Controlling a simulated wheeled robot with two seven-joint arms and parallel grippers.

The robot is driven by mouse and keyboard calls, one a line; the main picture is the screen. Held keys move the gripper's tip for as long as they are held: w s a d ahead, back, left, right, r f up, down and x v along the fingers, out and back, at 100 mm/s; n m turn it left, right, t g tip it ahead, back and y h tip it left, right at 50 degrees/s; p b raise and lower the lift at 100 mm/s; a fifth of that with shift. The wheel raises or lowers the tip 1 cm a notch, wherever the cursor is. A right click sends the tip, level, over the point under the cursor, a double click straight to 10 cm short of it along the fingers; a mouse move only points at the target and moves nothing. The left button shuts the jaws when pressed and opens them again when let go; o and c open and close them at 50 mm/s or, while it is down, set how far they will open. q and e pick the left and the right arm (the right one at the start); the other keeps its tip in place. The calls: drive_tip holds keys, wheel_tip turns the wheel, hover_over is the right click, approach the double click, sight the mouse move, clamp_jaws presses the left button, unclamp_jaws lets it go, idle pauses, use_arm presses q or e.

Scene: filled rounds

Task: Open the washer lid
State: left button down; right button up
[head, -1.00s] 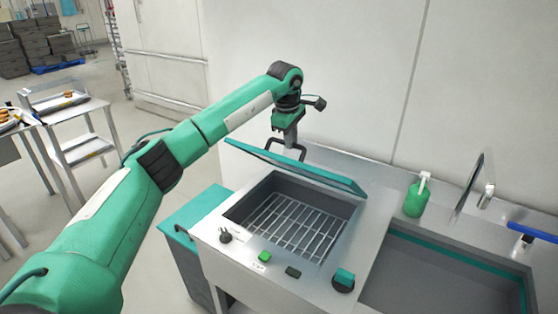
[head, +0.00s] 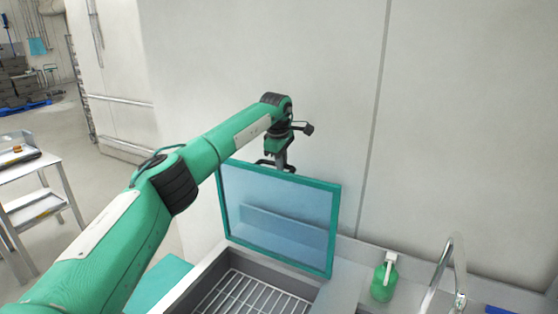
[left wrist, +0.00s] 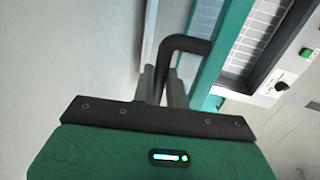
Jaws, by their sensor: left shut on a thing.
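The washer lid (head: 279,205) is a clear panel in a teal frame, hinged at the back of the washer (head: 192,287). It stands raised, close to upright, above the wire rack (head: 248,296). My left gripper (head: 280,163) is at the lid's top edge, shut on the black lid handle (head: 262,163). In the left wrist view the dark bent handle (left wrist: 185,42) runs between the fingers (left wrist: 165,82), beside the teal lid frame (left wrist: 222,55). My right gripper is not in view.
A green soap bottle (head: 383,281) and a metal faucet (head: 446,272) stand to the right of the washer. A pale wall (head: 330,80) rises close behind the lid. A metal cart (head: 38,205) stands at the left.

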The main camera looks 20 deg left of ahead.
use_arm(q)
drive_tip(key=shift+w+d+f, duration=0.1)
drive_tip(key=shift+w+f, duration=0.4)
drive_tip(key=shift+w, duration=0.15)
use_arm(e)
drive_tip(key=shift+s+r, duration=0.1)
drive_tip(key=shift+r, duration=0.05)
use_arm(q)
drive_tip(key=c, duration=1.6)
unclamp_jaws()
drive_tip(key=shift+o, duration=1)
drive_tip(key=shift+w, duration=0.3)
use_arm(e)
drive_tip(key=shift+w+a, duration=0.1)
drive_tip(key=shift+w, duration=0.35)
